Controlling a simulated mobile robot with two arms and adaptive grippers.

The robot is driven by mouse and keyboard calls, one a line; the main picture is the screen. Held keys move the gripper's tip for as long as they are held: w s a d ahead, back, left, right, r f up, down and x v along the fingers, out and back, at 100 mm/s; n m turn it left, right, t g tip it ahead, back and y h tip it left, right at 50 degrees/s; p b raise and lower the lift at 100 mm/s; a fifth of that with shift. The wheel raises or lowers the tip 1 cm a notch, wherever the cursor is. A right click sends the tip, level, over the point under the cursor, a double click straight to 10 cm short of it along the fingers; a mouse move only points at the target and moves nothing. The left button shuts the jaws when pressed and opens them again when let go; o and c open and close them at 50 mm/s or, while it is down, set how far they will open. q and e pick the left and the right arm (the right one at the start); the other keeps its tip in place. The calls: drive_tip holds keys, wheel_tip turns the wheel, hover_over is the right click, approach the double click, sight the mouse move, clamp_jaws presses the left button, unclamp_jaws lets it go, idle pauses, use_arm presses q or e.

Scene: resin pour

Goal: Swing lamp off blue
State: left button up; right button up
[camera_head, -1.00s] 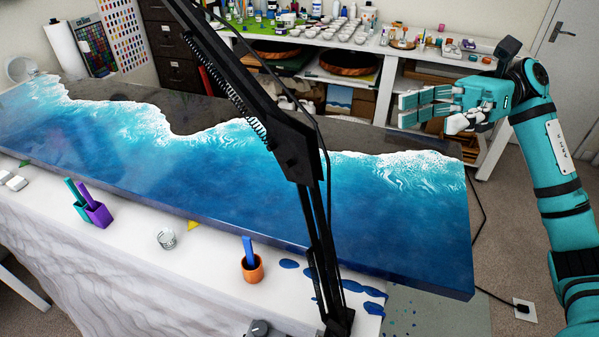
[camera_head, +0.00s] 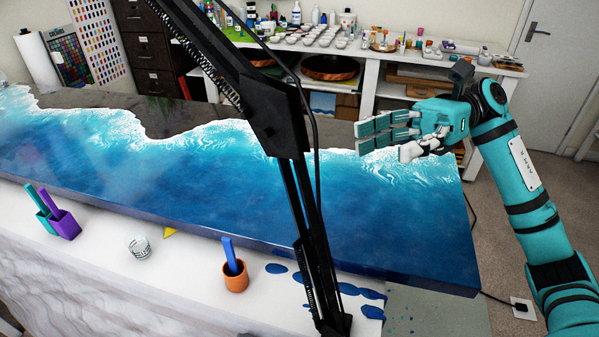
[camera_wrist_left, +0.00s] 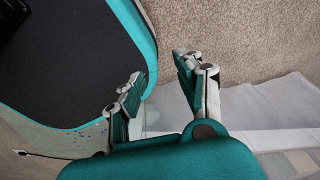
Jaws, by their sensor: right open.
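The black lamp's jointed arm (camera_head: 278,120) crosses in front of the blue resin slab (camera_head: 200,185) in the head view. Its lower struts run down to the front edge of the white-covered table, and its upper part leaves the picture at the top, so the lamp head is hidden. My right gripper (camera_head: 385,140) is open and empty, over the slab's back right part in the picture, to the right of the lamp and apart from it. My left gripper (camera_wrist_left: 160,82) is open and empty in the left wrist view, above the floor and a pale cloth.
On the white table (camera_head: 100,270) stand a purple cup (camera_head: 67,226), a teal cup (camera_head: 46,224), a clear cup (camera_head: 139,248) and an orange pot (camera_head: 235,276) with a blue stick. Blue spills (camera_head: 352,289) lie near the lamp's foot. Shelves (camera_head: 390,85) stand behind.

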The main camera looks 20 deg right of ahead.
sight(298, 195)
use_arm(q)
drive_tip(key=shift+s+r+p, duration=0.25)
drive_tip(key=shift+r+p, duration=0.5)
drive_tip(key=shift+r, duration=0.1)
drive_tip(key=shift+s+r+p, duration=0.2)
drive_tip(key=shift+r+p, duration=0.6)
drive_tip(key=shift+s+r+p, duration=0.25)
drive_tip(key=shift+r+p, duration=0.5)
drive_tip(key=shift+r, duration=0.1)
use_arm(e)
drive_tip(key=shift+x, duration=6.9)
use_arm(q)
drive_tip(key=shift+w+a, duration=0.1)
use_arm(e)
clamp_jaws()
